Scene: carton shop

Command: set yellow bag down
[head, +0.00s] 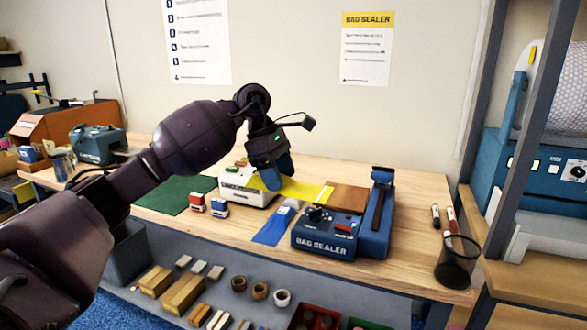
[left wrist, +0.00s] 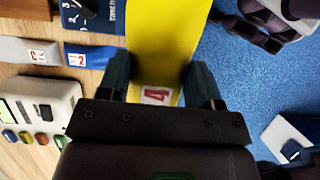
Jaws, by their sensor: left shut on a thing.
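The yellow bag (head: 309,190) is flat and bright yellow and stretches right from my left gripper (head: 270,182) across the work table. My left gripper is shut on it, near its end with a white label and red 4; the bag fills the space between the fingers (left wrist: 160,85) in the left wrist view (left wrist: 166,35). I cannot tell whether the bag touches the surface beneath. Its far end is near a brown pad (head: 347,197) beside the blue bag sealer (head: 324,236). My right gripper is not in view.
A blue bag (head: 272,229) lies on the table (head: 410,262) in front of the gripper. A white label machine (head: 236,192) stands close by the fingers. A green mat (head: 176,196) lies left; a mesh cup (head: 457,263) stands at the right edge.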

